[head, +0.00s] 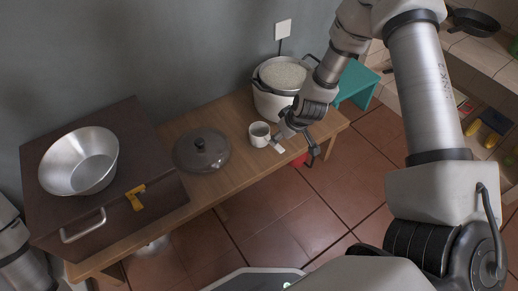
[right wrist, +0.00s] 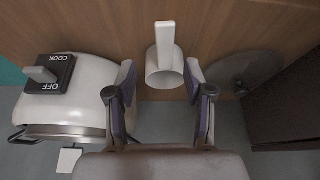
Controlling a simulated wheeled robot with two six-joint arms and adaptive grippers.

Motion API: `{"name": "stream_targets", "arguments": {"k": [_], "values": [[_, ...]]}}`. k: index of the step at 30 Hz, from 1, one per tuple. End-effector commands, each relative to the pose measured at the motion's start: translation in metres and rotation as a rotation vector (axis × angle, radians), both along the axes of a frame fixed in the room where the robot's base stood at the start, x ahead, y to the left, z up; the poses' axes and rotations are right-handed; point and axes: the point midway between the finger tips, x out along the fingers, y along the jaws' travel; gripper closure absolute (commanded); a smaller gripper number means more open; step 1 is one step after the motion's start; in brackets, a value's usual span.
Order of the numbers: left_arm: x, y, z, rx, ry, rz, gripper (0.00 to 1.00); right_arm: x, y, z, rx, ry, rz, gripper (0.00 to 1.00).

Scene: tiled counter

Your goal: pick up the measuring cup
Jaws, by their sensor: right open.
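The white measuring cup (head: 259,135) stands on the wooden bench between the dark lid and the rice cooker. In the right wrist view the cup (right wrist: 160,78) shows its round opening and a long flat handle pointing to the top of the picture. My right gripper (head: 297,139) is open, just right of the cup in the head view. In the right wrist view its two fingers (right wrist: 160,85) stand apart on either side of the cup's body; I cannot tell whether they touch it. Only part of my left arm shows at the left edge; its gripper is out of view.
A white rice cooker (head: 272,103) filled with rice stands right of the cup. A dark lid (head: 202,150) lies left of it. A brown box (head: 127,205) carrying a metal bowl (head: 79,160) fills the bench's left end. A grey wall is behind.

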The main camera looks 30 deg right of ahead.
Motion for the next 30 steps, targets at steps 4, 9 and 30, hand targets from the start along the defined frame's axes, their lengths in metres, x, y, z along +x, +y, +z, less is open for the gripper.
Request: {"name": "stream_targets", "arguments": {"k": [4,9,30], "values": [[0.0,0.0,-0.019,0.0,0.001,0.001,0.4,0.007,0.002,-0.02,-0.002,0.001,0.001,0.48],[0.0,0.0,-0.049,0.0,0.001,0.001,0.4,0.016,0.009,-0.044,-0.002,0.001,0.002,0.48],[0.0,0.0,-0.063,0.0,0.0,0.002,0.4,0.026,0.011,-0.059,0.0,0.003,0.0,1.0]]}}
